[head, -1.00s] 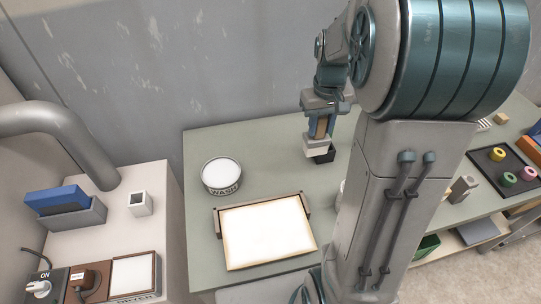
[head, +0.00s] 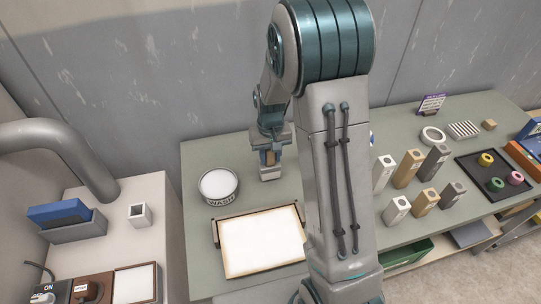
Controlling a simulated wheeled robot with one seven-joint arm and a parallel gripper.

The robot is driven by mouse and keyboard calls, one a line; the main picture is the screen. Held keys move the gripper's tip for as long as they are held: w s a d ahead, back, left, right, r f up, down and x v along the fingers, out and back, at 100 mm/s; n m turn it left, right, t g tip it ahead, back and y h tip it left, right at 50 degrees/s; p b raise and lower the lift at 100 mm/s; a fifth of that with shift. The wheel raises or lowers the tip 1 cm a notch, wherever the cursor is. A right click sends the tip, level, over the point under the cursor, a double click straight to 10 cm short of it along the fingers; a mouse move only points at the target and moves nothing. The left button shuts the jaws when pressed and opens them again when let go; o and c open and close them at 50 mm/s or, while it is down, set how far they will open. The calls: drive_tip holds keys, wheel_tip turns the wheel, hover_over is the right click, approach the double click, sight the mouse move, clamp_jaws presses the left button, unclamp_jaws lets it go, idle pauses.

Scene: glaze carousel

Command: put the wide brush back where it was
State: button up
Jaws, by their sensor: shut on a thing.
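My gripper (head: 268,157) is at the back of the green-grey table, right of the wash bowl (head: 218,186). It is shut on what looks like the wide brush (head: 270,174), a brown part between the fingers with a pale, broad block below. The brush points down; I cannot tell whether its lower end touches the table. No brush holder or empty brush place is clearly visible; my arm hides the middle of the table.
A cream board in a dark frame (head: 262,243) lies in front of the bowl. Several upright grey and tan blocks (head: 407,168) stand right of my arm. A dark tray (head: 494,176) with coloured rings lies farther right. Bare table shows left of the bowl.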

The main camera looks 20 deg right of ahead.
drive_tip(key=shift+f, duration=0.65)
drive_tip(key=o, duration=1)
drive_tip(key=shift+f, duration=0.1)
wheel_tip(320, 180, up, 12)
drive_tip(key=shift+r+b, duration=0.1)
drive_tip(key=shift+b, duration=0.5)
drive_tip(key=shift+s+r+t, duration=0.6)
drive_tip(key=shift+s+r, duration=0.4)
drive_tip(key=shift+s, duration=2.55)
drive_tip(key=shift+s+r+t, duration=0.6)
drive_tip(key=shift+s+r, duration=0.4)
drive_tip(key=shift+s, duration=2.5)
drive_tip(key=shift+s+r+t, duration=0.6)
drive_tip(key=shift+s+r, duration=0.4)
drive_tip(key=shift+s, duration=2.55)
